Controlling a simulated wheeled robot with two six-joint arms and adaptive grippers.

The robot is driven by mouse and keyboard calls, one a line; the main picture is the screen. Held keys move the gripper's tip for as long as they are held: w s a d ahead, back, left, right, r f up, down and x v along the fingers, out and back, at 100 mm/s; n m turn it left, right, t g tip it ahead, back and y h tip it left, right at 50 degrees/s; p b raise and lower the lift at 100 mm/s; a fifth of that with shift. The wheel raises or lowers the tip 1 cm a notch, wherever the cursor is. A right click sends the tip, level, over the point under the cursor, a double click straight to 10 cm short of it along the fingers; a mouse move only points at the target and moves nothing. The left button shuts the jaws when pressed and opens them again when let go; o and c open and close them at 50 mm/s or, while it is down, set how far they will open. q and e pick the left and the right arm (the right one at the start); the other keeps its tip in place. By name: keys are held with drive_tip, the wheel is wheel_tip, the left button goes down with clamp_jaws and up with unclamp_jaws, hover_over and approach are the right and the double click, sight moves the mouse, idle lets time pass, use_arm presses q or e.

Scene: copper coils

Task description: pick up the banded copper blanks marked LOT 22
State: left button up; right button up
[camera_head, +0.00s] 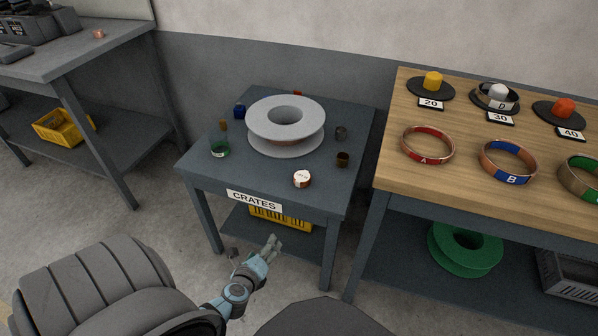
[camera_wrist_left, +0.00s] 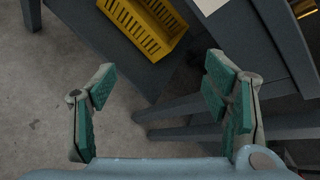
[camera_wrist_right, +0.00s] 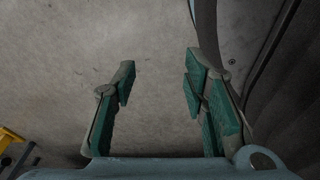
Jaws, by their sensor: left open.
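On the small table marked CRATES (camera_head: 262,174), a short copper piece with a white top (camera_head: 302,178) stands near the front edge. Dark marks show on its top, too small to read, so I cannot tell whether it is LOT 22. My left gripper (camera_head: 272,247) is in front of this table, below its top, with nothing between its fingers. In the left wrist view the left gripper (camera_wrist_left: 160,82) is open. My right gripper (camera_wrist_right: 158,78) is open and empty over bare floor in the right wrist view, and out of the head view.
A grey spool (camera_head: 259,131) stands mid-table, with small pieces around it, including a green one (camera_head: 220,149) and a brown one (camera_head: 343,159). A yellow crate (camera_head: 281,217) sits on the shelf below. The wooden bench (camera_head: 470,195) at right holds banded rings.

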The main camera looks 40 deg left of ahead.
use_arm(q)
drive_tip(key=w+r+m+t+b, duration=0.3)
drive_tip(key=w+r+m, duration=0.1)
drive_tip(key=w+m, duration=0.15)
drive_tip(key=m+t, duration=0.3)
drive_tip(key=m, duration=0.2)
approach(299, 183)
drive_tip(key=b+x, duration=0.1)
drive_tip(key=x, duration=0.3)
drive_tip(key=shift+a, duration=0.1)
drive_tip(key=b+x, duration=0.2)
drive_tip(key=x, duration=0.5)
drive_tip(key=shift+b, duration=0.3)
drive_tip(key=shift+w, duration=0.3)
drive_tip(key=shift+s+r, duration=0.1)
drive_tip(key=shift+r, duration=0.05)
use_arm(e)
drive_tip(key=w+a+f+t, duration=0.1)
drive_tip(key=w+f, duration=0.5)
drive_tip(key=w, duration=0.1)
drive_tip(key=shift+a+f+m, duration=0.25)
drive_tip(key=shift+f+m, duration=0.05)
drive_tip(key=shift+f, duration=0.1)
use_arm(q)
drive_tip(key=c, duration=1.4)
use_arm(e)
drive_tip(key=shift+w, duration=0.1)
